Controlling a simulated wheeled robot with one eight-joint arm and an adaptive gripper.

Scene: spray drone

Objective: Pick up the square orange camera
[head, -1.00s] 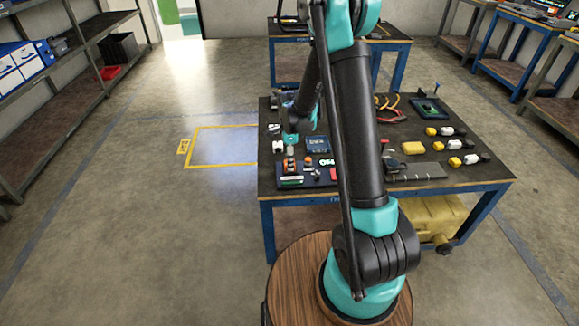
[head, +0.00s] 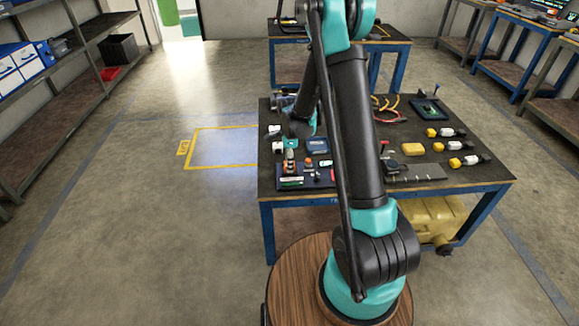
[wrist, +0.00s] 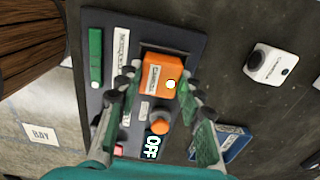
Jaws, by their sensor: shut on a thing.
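The square orange camera (wrist: 157,82) is in the upper middle of the wrist view, with a white label and a pale round spot on its face. It is at a dark slot in the dark grey tray (wrist: 212,24). My gripper (wrist: 160,79) has one fingertip on each side of the camera and is shut on it. I cannot tell whether the camera is clear of the tray. In the head view my gripper is small and low over the tray at the table's left front corner, and the camera is hard to make out there.
A white block (wrist: 268,65) stands to the right, and a blue item (wrist: 236,143) lies lower right.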

